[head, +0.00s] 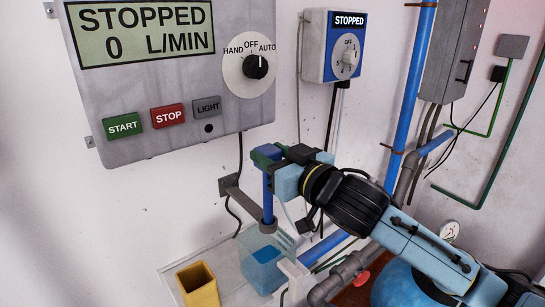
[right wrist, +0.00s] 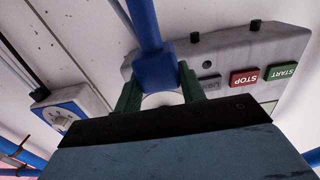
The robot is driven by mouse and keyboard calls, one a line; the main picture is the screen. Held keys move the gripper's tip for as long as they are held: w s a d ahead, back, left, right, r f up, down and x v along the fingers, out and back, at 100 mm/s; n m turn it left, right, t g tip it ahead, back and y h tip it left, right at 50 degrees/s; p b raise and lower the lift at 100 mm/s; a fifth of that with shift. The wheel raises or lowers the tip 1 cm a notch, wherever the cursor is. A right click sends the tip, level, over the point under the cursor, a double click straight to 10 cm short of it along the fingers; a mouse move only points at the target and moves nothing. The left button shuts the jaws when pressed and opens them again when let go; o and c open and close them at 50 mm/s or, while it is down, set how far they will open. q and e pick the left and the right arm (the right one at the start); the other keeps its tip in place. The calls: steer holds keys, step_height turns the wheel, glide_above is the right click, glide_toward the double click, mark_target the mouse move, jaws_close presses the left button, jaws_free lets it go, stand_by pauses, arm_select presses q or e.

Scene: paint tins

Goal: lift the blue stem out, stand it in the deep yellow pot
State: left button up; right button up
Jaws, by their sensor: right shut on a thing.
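The blue stem (head: 268,195) hangs upright below my right gripper (head: 269,155). Its blue block-shaped head (right wrist: 155,73) sits between the green fingers of my right gripper (right wrist: 160,88), which is shut on it. The stem's lower part reaches the ring of a grey wall bracket (head: 246,205); I cannot tell how far it passes through. Below the ring stands a clear container (head: 262,262) with blue liquid in it. The deep yellow pot (head: 198,287) stands left of that container, with its open top showing. My left gripper is not in view.
A grey control panel (head: 180,140) hangs above and left of the gripper. A blue dial box (head: 344,62) is on the wall behind. Blue pipes (head: 408,95) and grey pipework (head: 335,280) lie to the right. The wall above the yellow pot is clear.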

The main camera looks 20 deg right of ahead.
steer(key=shift+r, duration=2.45)
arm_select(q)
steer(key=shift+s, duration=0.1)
arm_select(e)
steer(key=shift+s, duration=0.1)
